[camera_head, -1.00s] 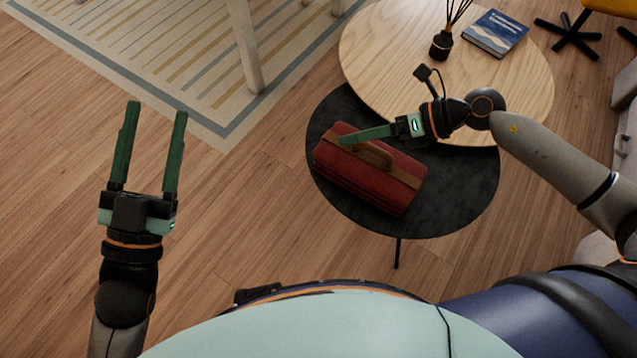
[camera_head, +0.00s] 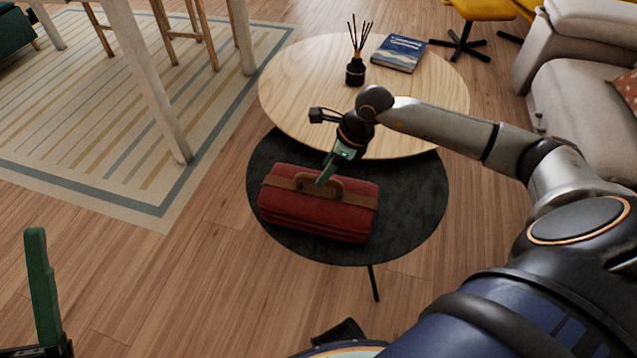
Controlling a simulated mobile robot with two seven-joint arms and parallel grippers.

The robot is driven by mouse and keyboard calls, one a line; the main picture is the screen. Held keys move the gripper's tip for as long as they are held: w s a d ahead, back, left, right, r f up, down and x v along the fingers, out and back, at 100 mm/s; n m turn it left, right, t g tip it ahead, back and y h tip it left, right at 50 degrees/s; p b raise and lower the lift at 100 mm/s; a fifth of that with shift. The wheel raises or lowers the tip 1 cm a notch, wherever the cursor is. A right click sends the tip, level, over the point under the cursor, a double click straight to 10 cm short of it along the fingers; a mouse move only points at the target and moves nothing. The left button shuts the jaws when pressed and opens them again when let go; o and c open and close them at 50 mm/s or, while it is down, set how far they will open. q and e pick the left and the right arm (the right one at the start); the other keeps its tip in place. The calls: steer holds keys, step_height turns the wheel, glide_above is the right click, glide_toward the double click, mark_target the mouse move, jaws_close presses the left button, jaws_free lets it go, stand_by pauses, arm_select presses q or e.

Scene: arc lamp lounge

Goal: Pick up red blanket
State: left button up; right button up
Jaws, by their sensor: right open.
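The red blanket (camera_head: 313,219) lies folded on the black round table (camera_head: 415,205), with a brown strap and a handle (camera_head: 330,184) on top. My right gripper (camera_head: 325,180) is at the handle, pointing down toward it from the far side. It is open; only one green finger shows clearly, and whether it touches the handle I cannot tell. My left gripper (camera_head: 42,290) is at the lower left edge, away from the blanket. Only one of its fingers is in the frame.
A light wood round table (camera_head: 300,95) overlaps the black one behind, with a reed diffuser (camera_head: 355,70) and a blue book (camera_head: 399,53). A grey sofa (camera_head: 575,110) stands at the right. A striped rug (camera_head: 110,130) lies at the left. The wood floor in front is clear.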

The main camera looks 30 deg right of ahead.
mark_target(319, 197)
steer(key=b+x, duration=0.2)
steer(key=x, duration=0.3)
steer(key=shift+f, duration=0.1)
jaws_close()
stand_by(0.3)
stand_by(0.8)
steer(key=shift+r, duration=0.2)
